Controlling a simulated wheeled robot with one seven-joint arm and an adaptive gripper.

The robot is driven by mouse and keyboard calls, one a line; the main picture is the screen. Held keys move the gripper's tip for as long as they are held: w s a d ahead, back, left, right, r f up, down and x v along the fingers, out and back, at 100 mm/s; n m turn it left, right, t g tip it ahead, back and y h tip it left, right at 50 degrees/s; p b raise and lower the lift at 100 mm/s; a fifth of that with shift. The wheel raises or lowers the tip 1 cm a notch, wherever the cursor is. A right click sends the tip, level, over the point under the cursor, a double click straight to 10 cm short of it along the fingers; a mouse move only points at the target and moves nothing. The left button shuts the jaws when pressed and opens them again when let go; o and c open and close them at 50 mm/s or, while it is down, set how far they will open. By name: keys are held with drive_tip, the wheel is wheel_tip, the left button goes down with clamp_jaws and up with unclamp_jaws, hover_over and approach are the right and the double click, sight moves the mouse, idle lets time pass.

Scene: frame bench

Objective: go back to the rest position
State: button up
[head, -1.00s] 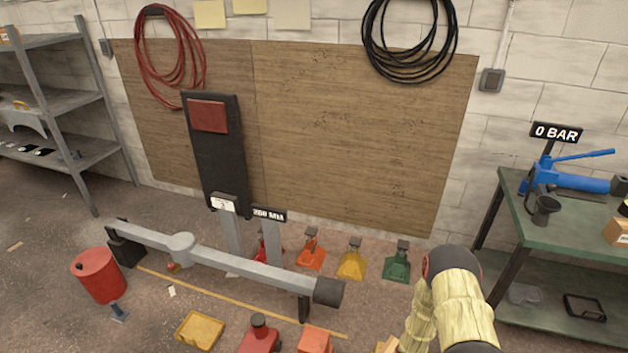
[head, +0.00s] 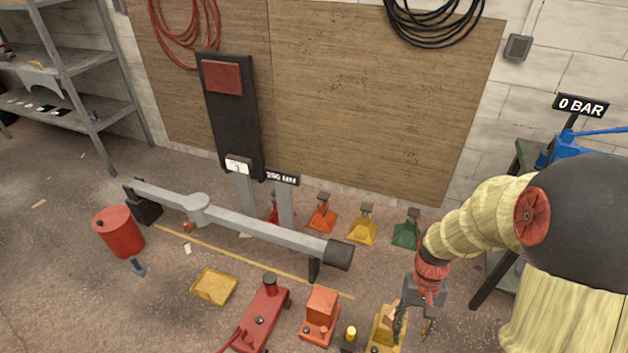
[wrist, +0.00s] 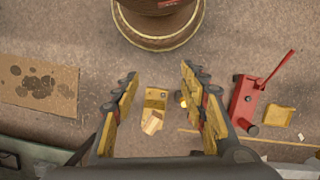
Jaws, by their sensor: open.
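My gripper (head: 413,322) hangs at the lower right of the head view, at the end of my pale-sleeved arm, pointing down. In the wrist view my gripper (wrist: 158,76) has its two yellow-padded fingers spread wide, with nothing held between them. A yellow block-like item (head: 384,338) stands on the floor by the gripper in the head view, partly hidden by it. In the wrist view a yellow item with a wooden piece (wrist: 154,106) shows between the fingers, below them on the floor; I cannot tell the gap.
A grey beam (head: 262,238) crosses the floor ahead. Near it are a red jack (head: 263,317), an orange jack (head: 320,316), a yellow tray (head: 213,287) and a red canister (head: 119,231). A green bench (head: 527,157) stands at right. Stained cardboard (wrist: 40,88) lies on the floor.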

drive_tip(key=s+a+r+t, duration=0.2)
drive_tip(key=r+t, duration=0.1)
drive_tip(key=r, duration=0.6)
drive_tip(key=s+a+r+n+t+p, duration=0.1)
drive_tip(key=s+r+t, duration=0.1)
drive_tip(key=r, duration=0.8)
drive_tip(key=s+a+r+n+t, duration=0.1)
drive_tip(key=a+r+t, duration=0.1)
drive_tip(key=r, duration=0.8)
drive_tip(key=shift+s+a+r+t+h+p, duration=0.3)
drive_tip(key=shift+s+t+p, duration=0.1)
drive_tip(key=shift+t, duration=0.5)
